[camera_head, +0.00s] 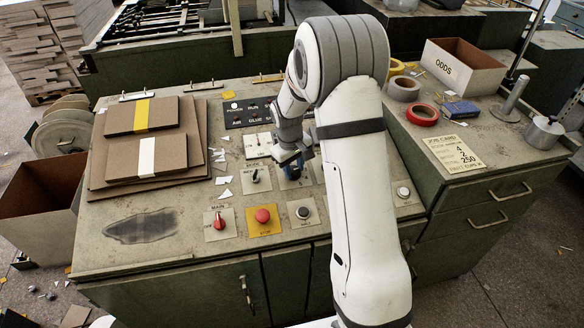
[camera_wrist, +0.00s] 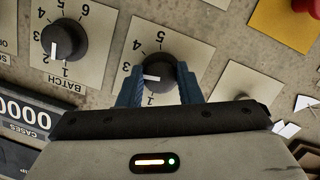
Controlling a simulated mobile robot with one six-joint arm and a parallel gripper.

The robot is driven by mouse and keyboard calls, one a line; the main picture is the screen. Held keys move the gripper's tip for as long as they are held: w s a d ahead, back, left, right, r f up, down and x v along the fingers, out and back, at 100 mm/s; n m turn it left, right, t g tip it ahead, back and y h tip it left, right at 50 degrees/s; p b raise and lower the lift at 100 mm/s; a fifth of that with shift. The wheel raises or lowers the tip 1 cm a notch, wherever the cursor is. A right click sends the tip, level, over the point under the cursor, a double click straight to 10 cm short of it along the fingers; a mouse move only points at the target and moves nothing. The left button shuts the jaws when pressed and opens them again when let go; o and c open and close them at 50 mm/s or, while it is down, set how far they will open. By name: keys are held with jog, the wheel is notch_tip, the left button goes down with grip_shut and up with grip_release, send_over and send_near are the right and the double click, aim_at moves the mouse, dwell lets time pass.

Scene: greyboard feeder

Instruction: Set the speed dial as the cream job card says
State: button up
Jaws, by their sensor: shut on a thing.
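My gripper (camera_head: 292,165) is at the control panel in the head view. In the wrist view its blue fingers (camera_wrist: 163,88) are shut on the sides of a black dial knob (camera_wrist: 163,72). Its white pointer aims left, towards the low numbers; 1, 4 and 5 show around it, and the left finger hides part of the scale. The dial's name is hidden. The cream job card (camera_head: 455,152) lies on the right cabinet, showing 4, 2 and 250 in large figures; its small print is unreadable.
The dial labelled BATCH (camera_wrist: 62,40) is to the left in the wrist view, above a CASES counter (camera_wrist: 22,115). A red stop button (camera_head: 263,216), a red main switch (camera_head: 219,221) and a black button (camera_head: 303,212) sit nearby. Greyboard stacks (camera_head: 110,165) lie at left.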

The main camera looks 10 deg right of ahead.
jog(key=shift+m, duration=0.6)
dwell(0.6)
jog(key=shift+f+m+y+b, duration=0.15)
jog(key=shift+m+y+b, duration=0.15)
jog(key=shift+m+b, duration=0.65)
jog(key=shift+s+m+y, duration=0.1)
jog(key=shift+m+y, duration=0.4)
jog(key=shift+m, duration=1.75)
jog(key=o, duration=1)
jog(key=shift+c, duration=0.2)
